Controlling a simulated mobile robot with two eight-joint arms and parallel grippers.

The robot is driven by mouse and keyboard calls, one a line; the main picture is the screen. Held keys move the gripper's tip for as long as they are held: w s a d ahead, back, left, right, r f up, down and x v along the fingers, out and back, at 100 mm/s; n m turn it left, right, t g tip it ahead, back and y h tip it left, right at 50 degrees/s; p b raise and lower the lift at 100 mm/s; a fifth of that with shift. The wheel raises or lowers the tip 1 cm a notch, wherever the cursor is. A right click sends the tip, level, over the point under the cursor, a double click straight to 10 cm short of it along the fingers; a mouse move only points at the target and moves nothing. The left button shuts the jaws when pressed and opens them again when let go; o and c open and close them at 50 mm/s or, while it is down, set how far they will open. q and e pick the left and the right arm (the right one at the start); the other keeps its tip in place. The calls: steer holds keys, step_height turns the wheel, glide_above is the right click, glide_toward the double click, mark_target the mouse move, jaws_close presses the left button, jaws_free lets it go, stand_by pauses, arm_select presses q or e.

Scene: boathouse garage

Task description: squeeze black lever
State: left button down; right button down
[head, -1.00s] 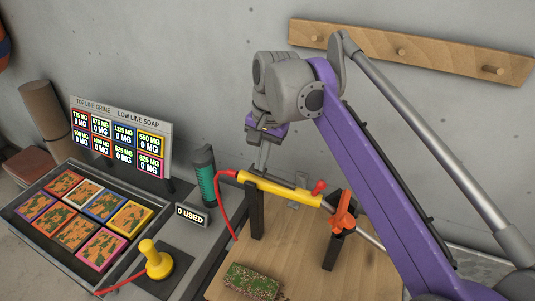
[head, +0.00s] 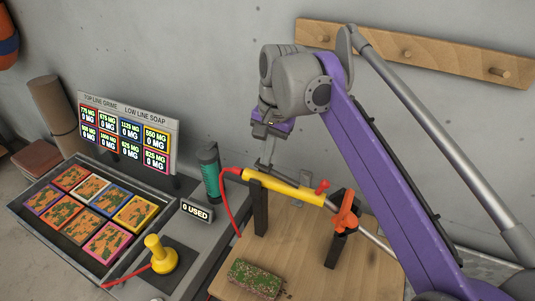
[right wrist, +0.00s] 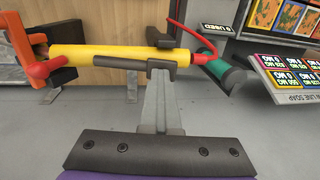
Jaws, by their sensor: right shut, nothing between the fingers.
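A yellow washer wand (head: 285,188) rests across two black posts, with a red hose at its left end and an orange clamp (head: 346,211) at its right. In the right wrist view, a black lever (right wrist: 118,62) runs along the near side of the wand's yellow body (right wrist: 95,53). My left gripper is not in view.
A mossy block (head: 254,279) lies on the wooden bench (head: 310,270). To the left are a yellow plunger (head: 160,253), a green cylinder (head: 209,178), a "0 USED" display (head: 196,210), a tray of grimy tiles (head: 35,225) and a sign (head: 128,130). A peg rail (head: 415,55) is on the wall.

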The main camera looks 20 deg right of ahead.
mark_target(281, 174)
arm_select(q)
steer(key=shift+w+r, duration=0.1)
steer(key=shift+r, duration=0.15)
arm_select(e)
steer(key=shift+r, duration=0.25)
